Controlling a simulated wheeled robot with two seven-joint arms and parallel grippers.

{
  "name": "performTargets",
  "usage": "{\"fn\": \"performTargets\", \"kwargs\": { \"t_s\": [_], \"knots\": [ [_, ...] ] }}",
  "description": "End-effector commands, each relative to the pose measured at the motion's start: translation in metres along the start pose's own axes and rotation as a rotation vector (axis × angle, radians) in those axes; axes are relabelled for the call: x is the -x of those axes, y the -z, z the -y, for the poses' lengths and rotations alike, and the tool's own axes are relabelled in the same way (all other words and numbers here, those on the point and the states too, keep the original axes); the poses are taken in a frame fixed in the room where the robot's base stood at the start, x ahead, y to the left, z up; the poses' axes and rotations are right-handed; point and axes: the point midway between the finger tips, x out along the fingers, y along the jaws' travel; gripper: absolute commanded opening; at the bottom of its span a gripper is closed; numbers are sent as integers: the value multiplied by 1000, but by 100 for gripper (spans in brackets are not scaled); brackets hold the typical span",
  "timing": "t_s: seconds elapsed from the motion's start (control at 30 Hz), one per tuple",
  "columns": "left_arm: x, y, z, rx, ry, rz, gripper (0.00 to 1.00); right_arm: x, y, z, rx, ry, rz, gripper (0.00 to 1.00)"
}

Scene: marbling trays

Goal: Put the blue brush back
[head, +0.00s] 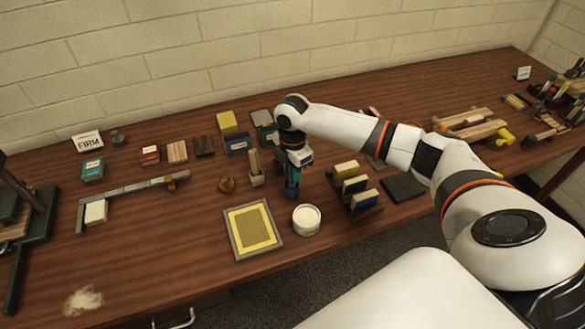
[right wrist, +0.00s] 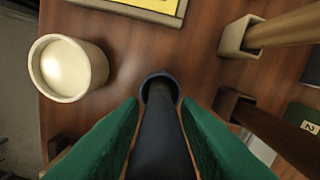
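The blue brush (right wrist: 160,145) is dark navy and upright between the green fingers of my right gripper (right wrist: 160,118). The fingers lie close along both its sides and look shut on it. Its lower end meets a round dark blue holder (right wrist: 150,78); how deep it sits there I cannot tell. In the head view my right gripper (head: 292,178) points down over this holder (head: 290,194), and the brush is mostly hidden. A beige holder (head: 257,181) with a wooden brush stands just left of it. My left gripper is not in view.
A white round tub (head: 306,220) and a grey-framed yellow tray (head: 232,240) stand in front. A brown holder (right wrist: 230,103) is close beside the gripper. A rack of blocks (head: 366,212) stands to the right. The table's front left is mostly free.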

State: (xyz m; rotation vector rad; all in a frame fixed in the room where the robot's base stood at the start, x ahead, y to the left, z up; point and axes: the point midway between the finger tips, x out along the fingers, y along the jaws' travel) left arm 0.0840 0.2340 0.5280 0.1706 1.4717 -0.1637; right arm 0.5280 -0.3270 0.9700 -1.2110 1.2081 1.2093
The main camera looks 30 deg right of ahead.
Motion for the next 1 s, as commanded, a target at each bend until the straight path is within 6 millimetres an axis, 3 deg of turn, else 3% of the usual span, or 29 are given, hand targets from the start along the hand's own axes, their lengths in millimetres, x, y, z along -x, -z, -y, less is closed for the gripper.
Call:
{"fn": "performTargets", "kwargs": {
  "t_s": [0.47, 1.0],
  "knots": [
    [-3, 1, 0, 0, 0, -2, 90, 10, 0, 1, 0, 2, 1, 41],
    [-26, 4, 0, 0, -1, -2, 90, 111, 0, 1, 0, 2, 1, 41]
  ]
}}
